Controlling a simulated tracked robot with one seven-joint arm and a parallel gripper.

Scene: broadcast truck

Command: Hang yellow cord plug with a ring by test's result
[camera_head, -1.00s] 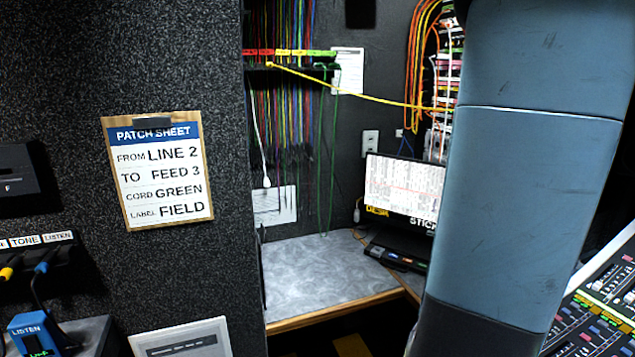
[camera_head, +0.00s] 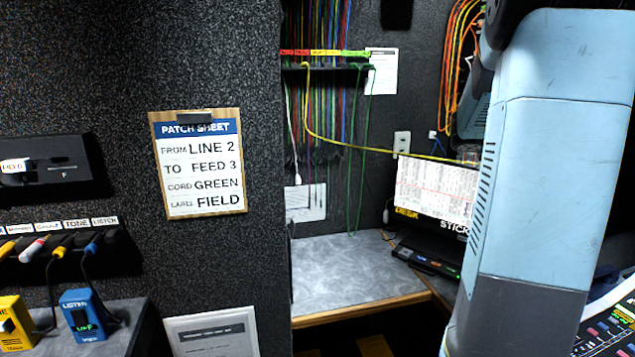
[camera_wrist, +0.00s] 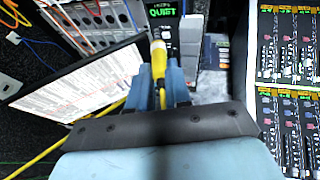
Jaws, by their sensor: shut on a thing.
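My gripper (camera_wrist: 160,90) is shut on the yellow cord plug (camera_wrist: 158,60) in the wrist view. The plug points away from the wrist, toward a small dark unit (camera_wrist: 164,30) whose green display reads QUIET; I cannot tell whether they touch. A ring on the plug is not clear. In the head view the yellow cord (camera_head: 345,146) hangs from the cord rack (camera_head: 325,67) and runs right behind my arm, which hides the gripper. The rack carries red, yellow and green tags (camera_head: 325,53) above many hanging cords.
A patch sheet (camera_head: 202,165) hangs on the dark wall. A yellow box (camera_head: 15,325) and a blue LISTEN box (camera_head: 85,318) stand lower left. A mixing console (camera_wrist: 288,80) lies right in the wrist view.

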